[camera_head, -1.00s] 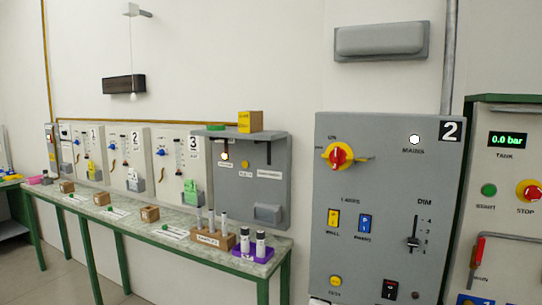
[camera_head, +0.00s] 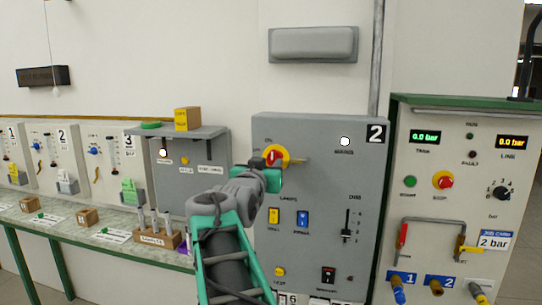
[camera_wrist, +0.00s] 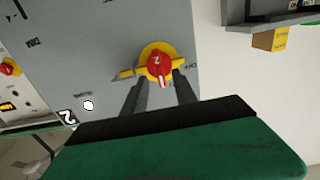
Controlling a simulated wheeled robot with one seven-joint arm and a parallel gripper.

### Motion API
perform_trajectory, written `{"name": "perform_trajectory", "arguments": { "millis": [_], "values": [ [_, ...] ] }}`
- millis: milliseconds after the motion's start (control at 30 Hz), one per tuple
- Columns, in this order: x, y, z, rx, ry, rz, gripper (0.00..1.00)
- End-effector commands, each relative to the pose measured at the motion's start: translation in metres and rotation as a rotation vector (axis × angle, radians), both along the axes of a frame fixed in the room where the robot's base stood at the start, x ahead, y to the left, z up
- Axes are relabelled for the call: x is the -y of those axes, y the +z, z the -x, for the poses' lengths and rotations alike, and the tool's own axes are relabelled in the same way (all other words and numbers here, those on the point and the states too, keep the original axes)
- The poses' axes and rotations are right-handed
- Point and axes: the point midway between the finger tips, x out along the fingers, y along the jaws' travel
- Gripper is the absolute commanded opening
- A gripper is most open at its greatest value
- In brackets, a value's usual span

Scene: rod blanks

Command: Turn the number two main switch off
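The number two main switch (camera_head: 272,155) is a red knob on a round yellow plate, on the grey panel marked 2 (camera_head: 376,133). In the wrist view the red knob (camera_wrist: 159,66) bears a 2, and a white mark on it points down, toward my gripper. A yellow tab sticks out to the left of the plate there. The round MAINS lamp (camera_head: 345,141) glows white. My gripper (camera_wrist: 158,88) is open, its two dark fingers apart and empty at the plate's near edge, one each side of the knob's line. I cannot tell whether they touch it. In the head view my gripper (camera_head: 260,176) partly covers the plate.
A tank panel (camera_head: 445,140) stands to the right. To the left is a grey shelf unit (camera_head: 190,135) with a yellow box (camera_head: 187,118) on top, above a bench.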

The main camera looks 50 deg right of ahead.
Motion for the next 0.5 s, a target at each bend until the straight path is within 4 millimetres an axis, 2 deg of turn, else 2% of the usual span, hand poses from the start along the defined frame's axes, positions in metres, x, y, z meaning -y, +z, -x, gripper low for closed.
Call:
{"name": "perform_trajectory", "arguments": {
  "millis": [100, 200, 433, 500],
  "values": [
    [0.018, 0.003, -0.007, -0.002, -0.002, -0.001, 0.34],
    [0.025, 0.001, -0.011, 0.0, 0.001, -0.002, 0.34],
    [0.026, -0.001, -0.012, 0.0, 0.003, -0.002, 0.34],
    [0.026, -0.001, -0.012, 0.0, 0.003, -0.002, 0.3]
  ]
}}
